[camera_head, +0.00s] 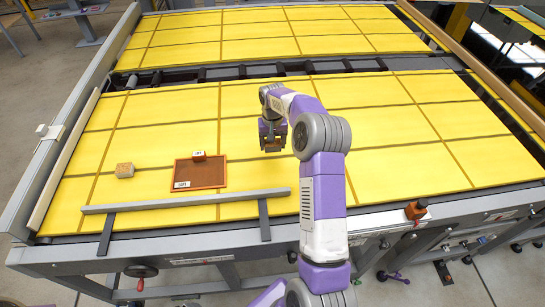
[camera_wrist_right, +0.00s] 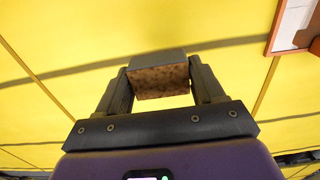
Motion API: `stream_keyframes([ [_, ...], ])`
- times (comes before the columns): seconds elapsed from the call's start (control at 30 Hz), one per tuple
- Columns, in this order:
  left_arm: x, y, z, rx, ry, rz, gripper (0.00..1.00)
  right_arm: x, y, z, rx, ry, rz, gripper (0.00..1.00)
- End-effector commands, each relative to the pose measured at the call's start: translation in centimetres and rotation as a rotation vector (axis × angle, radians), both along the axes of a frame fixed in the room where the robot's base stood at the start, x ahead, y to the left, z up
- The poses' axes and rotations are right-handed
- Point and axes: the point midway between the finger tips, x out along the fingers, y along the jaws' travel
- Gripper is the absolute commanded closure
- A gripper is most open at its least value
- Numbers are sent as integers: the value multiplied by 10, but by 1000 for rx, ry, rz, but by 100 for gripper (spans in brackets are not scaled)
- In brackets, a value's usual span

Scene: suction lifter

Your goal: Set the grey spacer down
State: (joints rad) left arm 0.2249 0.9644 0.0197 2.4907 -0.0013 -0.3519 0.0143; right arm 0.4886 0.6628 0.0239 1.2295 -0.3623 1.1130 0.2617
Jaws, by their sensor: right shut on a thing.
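My right gripper (camera_head: 272,143) is shut on the grey spacer, a block with a grey side and a speckled brown face. In the wrist view the spacer (camera_wrist_right: 160,79) sits between the two dark fingers, with yellow surface behind it. In the head view the gripper is over the yellow table, right of the brown tray; the spacer is mostly hidden by the fingers there. I cannot tell whether it touches the table. My left gripper is not in view.
A brown tray (camera_head: 218,175) with an orange rim lies on the yellow table (camera_head: 400,125). A small orange block with a white label (camera_head: 199,155) is at its far edge. A grey rail (camera_head: 190,200) runs in front. Yellow surface around the gripper is clear.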

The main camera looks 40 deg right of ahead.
Motion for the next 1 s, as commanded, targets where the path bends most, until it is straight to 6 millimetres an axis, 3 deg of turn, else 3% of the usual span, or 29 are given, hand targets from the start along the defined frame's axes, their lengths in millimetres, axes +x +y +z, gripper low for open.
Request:
stream_keyframes([
  [0.1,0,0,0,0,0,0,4,-1,0,-21,1,3,1,67],
  [0.33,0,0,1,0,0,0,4,0,0,-39,1,1,-1,67],
  [0.5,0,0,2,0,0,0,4,0,0,-63,1,3,-1,67],
  [0.9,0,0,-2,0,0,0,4,0,0,-71,-1,0,-1,67],
  [0.93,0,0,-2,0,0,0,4,0,0,-71,-1,0,-1,31],
  [1.0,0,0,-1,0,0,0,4,0,0,-70,-1,-1,-1,20],
])
